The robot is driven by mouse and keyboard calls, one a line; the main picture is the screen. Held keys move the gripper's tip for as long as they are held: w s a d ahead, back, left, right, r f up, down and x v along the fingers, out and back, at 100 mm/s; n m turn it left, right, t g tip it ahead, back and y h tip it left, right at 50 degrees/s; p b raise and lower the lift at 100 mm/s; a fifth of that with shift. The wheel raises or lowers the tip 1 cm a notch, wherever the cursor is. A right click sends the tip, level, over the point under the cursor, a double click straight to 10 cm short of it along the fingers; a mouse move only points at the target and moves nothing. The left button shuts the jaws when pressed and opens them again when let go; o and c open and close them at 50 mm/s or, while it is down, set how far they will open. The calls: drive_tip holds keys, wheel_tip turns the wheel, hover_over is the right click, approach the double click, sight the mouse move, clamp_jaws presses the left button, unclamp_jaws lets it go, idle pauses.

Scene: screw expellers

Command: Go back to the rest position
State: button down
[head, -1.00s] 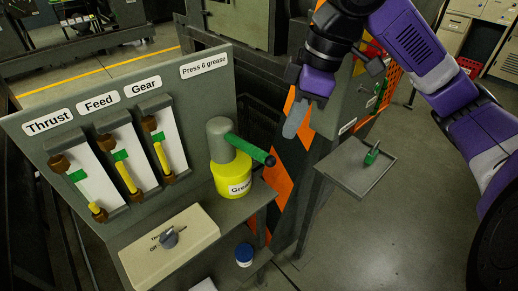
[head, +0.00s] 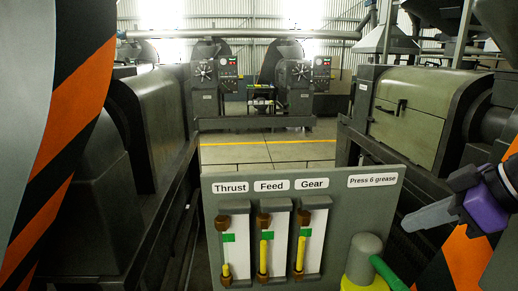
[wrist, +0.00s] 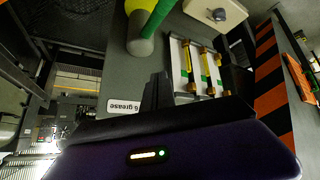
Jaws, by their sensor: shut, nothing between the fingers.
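My gripper (head: 408,221) is at the right edge of the head view, purple at the wrist, with its dark grey fingers together and pointing left. It is empty, right of and a little above the grease pump. In the wrist view the fingers (wrist: 157,90) show as one dark shape in front of the grey panel.
The grey panel (head: 335,205) with the Thrust, Feed and Gear gauges stands ahead. The grease pump (head: 366,260), with its green handle (head: 388,274), is at its lower right. An orange-and-black striped guard (head: 60,140) fills the left. Grey-green machinery (head: 415,125) stands behind on the right.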

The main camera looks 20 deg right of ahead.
drive_tip(key=w+r+m+t, duration=0.2)
drive_tip(key=w+r+t, duration=0.2)
drive_tip(key=r+t, duration=0.35)
drive_tip(key=w+r+m+t, duration=0.3)
drive_tip(key=w+r+t, duration=0.1)
drive_tip(key=r+t, duration=0.35)
drive_tip(key=s+a+f+m+g+h, duration=0.1)
drive_tip(key=s+a+f+m+h, duration=0.35)
drive_tip(key=f, duration=0.65)
drive_tip(key=s+a+f+m+g+h, duration=0.1)
drive_tip(key=s+f+m+g+h, duration=0.1)
drive_tip(key=s+f+m+h, duration=0.5)
drive_tip(key=s+a+f+n+g+y, duration=0.2)
drive_tip(key=s+a+f+n+y, duration=0.2)
drive_tip(key=s+f, duration=0.6)
drive_tip(key=s+a+f+n+g+y, duration=0.3)
drive_tip(key=s+a+f+n+y, duration=0.2)
drive_tip(key=s+a+f, duration=0.5)
wheel_tip(320, 180, down, 3)
drive_tip(key=n, duration=0.2)
drive_tip(key=shift+r+n, duration=0.15)
drive_tip(key=shift+n, duration=0.2)
drive_tip(key=c, duration=2.1)
unclamp_jaws()
drive_tip(key=shift+a+y, duration=0.1)
drive_tip(key=shift+y, duration=0.15)
